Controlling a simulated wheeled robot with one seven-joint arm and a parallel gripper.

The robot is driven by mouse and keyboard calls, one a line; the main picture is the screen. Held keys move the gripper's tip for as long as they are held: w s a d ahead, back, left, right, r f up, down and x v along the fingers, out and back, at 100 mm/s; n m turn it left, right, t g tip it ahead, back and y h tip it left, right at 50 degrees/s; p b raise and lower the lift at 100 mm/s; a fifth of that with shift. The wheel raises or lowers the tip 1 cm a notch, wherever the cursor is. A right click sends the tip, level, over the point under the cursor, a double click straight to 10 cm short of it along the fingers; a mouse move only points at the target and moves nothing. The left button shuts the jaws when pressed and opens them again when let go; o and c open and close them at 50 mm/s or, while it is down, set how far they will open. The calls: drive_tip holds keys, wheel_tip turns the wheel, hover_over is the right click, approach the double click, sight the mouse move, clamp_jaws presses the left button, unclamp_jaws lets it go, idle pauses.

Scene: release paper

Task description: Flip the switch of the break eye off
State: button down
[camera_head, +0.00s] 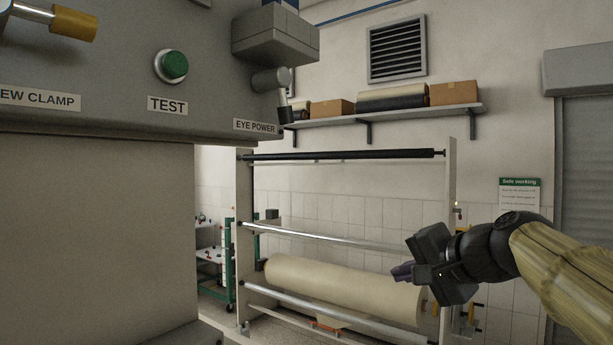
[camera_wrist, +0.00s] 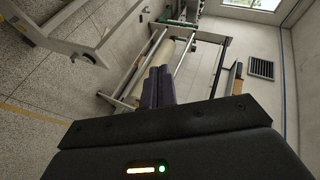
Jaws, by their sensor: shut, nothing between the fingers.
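The eye power switch (camera_head: 284,98) is a small lever with a dark tip. It hangs from a grey round boss at the right end of the grey machine panel (camera_head: 215,108), just above the label "EYE POWER" (camera_head: 255,126). The lever points down. My gripper (camera_head: 402,272) is at the lower right in the head view, well right of and below the switch, and apart from it. Its fingers are shut and empty. In the wrist view the shut fingers (camera_wrist: 158,86) point toward the roll stand, and the switch is not seen there.
A green TEST button (camera_head: 172,66) and a yellow-tipped clamp lever (camera_head: 74,23) are on the panel. A grey box (camera_head: 276,40) juts out above the switch. A roll stand (camera_head: 245,200) with a large paper roll (camera_head: 335,285) stands behind my gripper. A shelf (camera_head: 390,114) holds boxes.

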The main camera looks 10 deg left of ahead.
drive_tip(key=s+a+r+n+y, duration=0.1)
drive_tip(key=s+a+r+y, duration=0.1)
drive_tip(key=r, duration=0.6)
drive_tip(key=s+a+r+n+y+p, duration=0.1)
drive_tip(key=s+r+y, duration=0.2)
drive_tip(key=r, duration=0.6)
drive_tip(key=s+a+r+n+y+p, duration=0.1)
drive_tip(key=s+a+r+y, duration=0.1)
drive_tip(key=s+r, duration=0.3)
wheel_tip(320, 180, up, 4)
drive_tip(key=shift+s+a+r+g, duration=0.15)
drive_tip(key=shift+s+a+g, duration=0.05)
drive_tip(key=shift+a+g, duration=0.1)
drive_tip(key=shift+p, duration=0.3)
drive_tip(key=p+x, duration=0.6)
drive_tip(key=x, duration=0.4)
drive_tip(key=s, duration=0.2)
drive_tip(key=s+f, duration=0.1)
drive_tip(key=shift+s+a, duration=0.35)
drive_tip(key=shift+a, duration=0.05)
drive_tip(key=shift+d+r, duration=0.1)
